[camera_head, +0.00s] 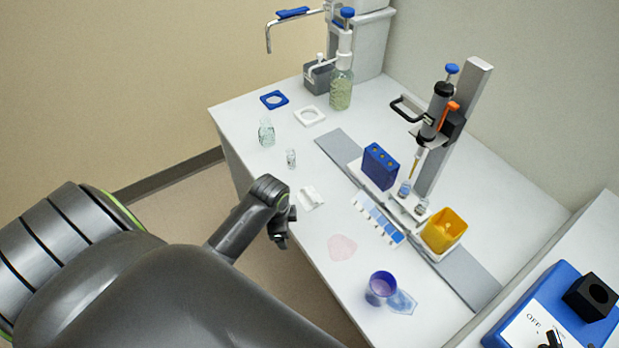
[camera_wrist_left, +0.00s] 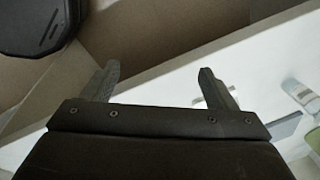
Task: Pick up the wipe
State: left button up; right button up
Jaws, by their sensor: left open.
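A small white folded-looking piece (camera_head: 312,197), which appears to be the wipe, lies on the white table near its left edge. A flat pale pink patch (camera_head: 342,247) lies further forward on the table; I cannot tell whether it is a spill or a cloth. My left gripper (camera_head: 281,241) hangs at the table's left edge, beside and apart from both. In the left wrist view its two fingers (camera_wrist_left: 160,84) are spread with nothing between them. My right gripper is not in view.
A purple cup (camera_head: 381,287) stands near the front. A blue box (camera_head: 380,166), a yellow container (camera_head: 444,231) and a strip of blue-white pieces (camera_head: 378,219) are right of the white piece. A dispenser stand (camera_head: 455,125) rises further right.

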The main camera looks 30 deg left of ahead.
pick_arm(q)
jog(key=w+a+r+m+g, duration=0.2)
jog(key=w+r+m, duration=1.15)
jog(key=r, duration=0.25)
jog(key=b, duration=1.2)
send_over(306, 188)
jog(key=shift+n+h, duration=0.3)
jog(key=shift+n, duration=0.05)
notch_tip(306, 188, down, 12)
jog(key=shift+f, duration=2.7)
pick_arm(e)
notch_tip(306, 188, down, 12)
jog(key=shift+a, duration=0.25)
pick_arm(q)
jog(key=shift+c, duration=0.3)
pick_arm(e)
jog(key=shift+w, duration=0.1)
pick_arm(q)
jog(key=c, duration=1)
